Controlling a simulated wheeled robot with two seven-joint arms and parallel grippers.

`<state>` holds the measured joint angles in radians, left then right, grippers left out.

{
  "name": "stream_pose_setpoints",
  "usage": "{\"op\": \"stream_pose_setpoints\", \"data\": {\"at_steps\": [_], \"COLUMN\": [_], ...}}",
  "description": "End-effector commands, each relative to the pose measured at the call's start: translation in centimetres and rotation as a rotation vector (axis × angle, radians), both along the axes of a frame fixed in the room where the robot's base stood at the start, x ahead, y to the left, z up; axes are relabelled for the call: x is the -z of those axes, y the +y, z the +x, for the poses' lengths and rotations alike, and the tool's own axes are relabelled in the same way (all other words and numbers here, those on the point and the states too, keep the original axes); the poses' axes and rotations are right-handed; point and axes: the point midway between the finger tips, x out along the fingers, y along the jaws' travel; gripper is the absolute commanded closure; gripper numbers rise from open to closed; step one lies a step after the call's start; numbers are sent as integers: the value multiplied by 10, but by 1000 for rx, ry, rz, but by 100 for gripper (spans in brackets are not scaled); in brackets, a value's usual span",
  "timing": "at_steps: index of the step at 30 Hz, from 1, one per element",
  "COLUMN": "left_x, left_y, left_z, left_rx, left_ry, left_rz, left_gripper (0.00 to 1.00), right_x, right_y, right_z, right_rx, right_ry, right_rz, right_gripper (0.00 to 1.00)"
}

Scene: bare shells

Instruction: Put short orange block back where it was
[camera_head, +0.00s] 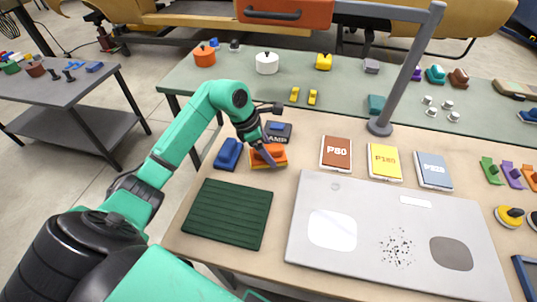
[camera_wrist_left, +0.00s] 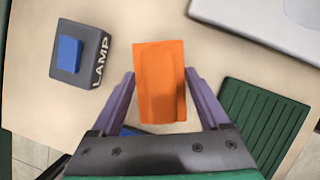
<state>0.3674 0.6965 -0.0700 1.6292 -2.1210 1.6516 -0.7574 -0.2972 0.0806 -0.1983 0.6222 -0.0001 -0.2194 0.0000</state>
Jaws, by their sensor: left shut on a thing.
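The short orange block (camera_head: 280,159) is at the left part of the wooden table, between a blue block (camera_head: 228,154) and the black LAMP box (camera_head: 278,132). My left gripper (camera_head: 266,154) reaches down over it and is shut on it. In the left wrist view the orange block (camera_wrist_left: 160,85) sits between the two purple fingers of my left gripper (camera_wrist_left: 161,92). I cannot tell whether the block touches the table or is just above it. My right gripper is not in view.
A dark green ribbed mat (camera_head: 229,213) lies in front of the block. A grey panel (camera_head: 340,255) lies to the right. A grey post (camera_head: 380,125) rises at the table's back.

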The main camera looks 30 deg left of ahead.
Motion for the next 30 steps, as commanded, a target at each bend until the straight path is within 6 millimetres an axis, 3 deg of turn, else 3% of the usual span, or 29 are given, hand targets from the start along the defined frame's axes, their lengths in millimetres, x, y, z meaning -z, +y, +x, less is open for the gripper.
{"op": "stream_pose_setpoints", "data": {"at_steps": [4,14,15,16,26,30], "left_x": [24,31,29,29,21,-6], "left_y": [-1,0,0,0,2,13], "left_z": [0,0,0,0,-1,-8], "left_rx": [-1,0,0,0,-1,0], "left_ry": [3,0,1,1,-1,-4], "left_rz": [-2,1,1,1,2,6], "left_gripper": [91,91,6,0,0,0], "right_x": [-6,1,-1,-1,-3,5], "right_y": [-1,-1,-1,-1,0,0], "right_z": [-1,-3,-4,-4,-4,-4], "right_rx": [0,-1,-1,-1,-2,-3], "right_ry": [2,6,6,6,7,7], "right_rz": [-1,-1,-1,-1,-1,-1], "right_gripper": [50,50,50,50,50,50]}}
